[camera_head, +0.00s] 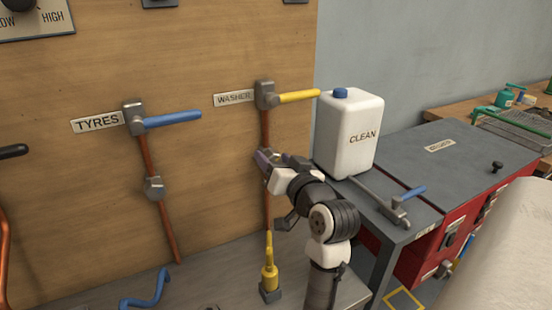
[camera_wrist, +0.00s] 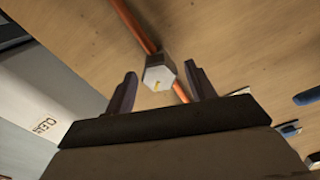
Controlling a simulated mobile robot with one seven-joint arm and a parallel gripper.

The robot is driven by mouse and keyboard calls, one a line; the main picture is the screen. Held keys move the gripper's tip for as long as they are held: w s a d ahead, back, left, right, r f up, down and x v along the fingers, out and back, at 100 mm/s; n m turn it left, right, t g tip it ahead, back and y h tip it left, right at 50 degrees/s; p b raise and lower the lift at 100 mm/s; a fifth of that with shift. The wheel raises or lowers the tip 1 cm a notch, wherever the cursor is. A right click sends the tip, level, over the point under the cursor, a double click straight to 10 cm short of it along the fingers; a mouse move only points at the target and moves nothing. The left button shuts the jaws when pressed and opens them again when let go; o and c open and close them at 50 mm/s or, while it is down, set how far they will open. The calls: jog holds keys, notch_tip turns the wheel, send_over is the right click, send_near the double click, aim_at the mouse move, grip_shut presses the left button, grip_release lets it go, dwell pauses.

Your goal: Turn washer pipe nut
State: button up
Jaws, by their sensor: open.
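The washer pipe (camera_head: 265,128) is a thin orange-brown pipe that runs down the wooden panel below the WASHER label (camera_head: 234,98). Its grey hexagonal nut (camera_wrist: 160,70) shows in the wrist view, with a small yellow mark on its near face. My gripper (camera_head: 266,157) is at the pipe in the head view and hides the nut there. In the wrist view my gripper (camera_wrist: 161,80) is open, with one dark finger on each side of the nut. Gaps show between both fingers and the nut.
A yellow-handled valve (camera_head: 298,96) sits above my gripper. The TYRES pipe, with its own nut (camera_head: 154,188), is to the left. A white CLEAN canister (camera_head: 348,135) stands close on the right.

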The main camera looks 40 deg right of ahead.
jog(key=c, duration=1)
jog(key=shift+r+m+p, duration=0.1)
jog(key=shift+m+p, duration=0.2)
jog(key=shift+p, duration=0.1)
jog(key=m+p, duration=0.2)
jog(key=m, duration=0.1)
jog(key=shift+p, duration=0.4)
jog(key=m+p, duration=0.7)
jog(key=shift+d+m, duration=0.1)
jog(key=shift+m, duration=0.3)
jog(key=shift+f+m+p, duration=0.3)
jog(key=shift+m+p, duration=0.45)
jog(key=shift+m, duration=0.45)
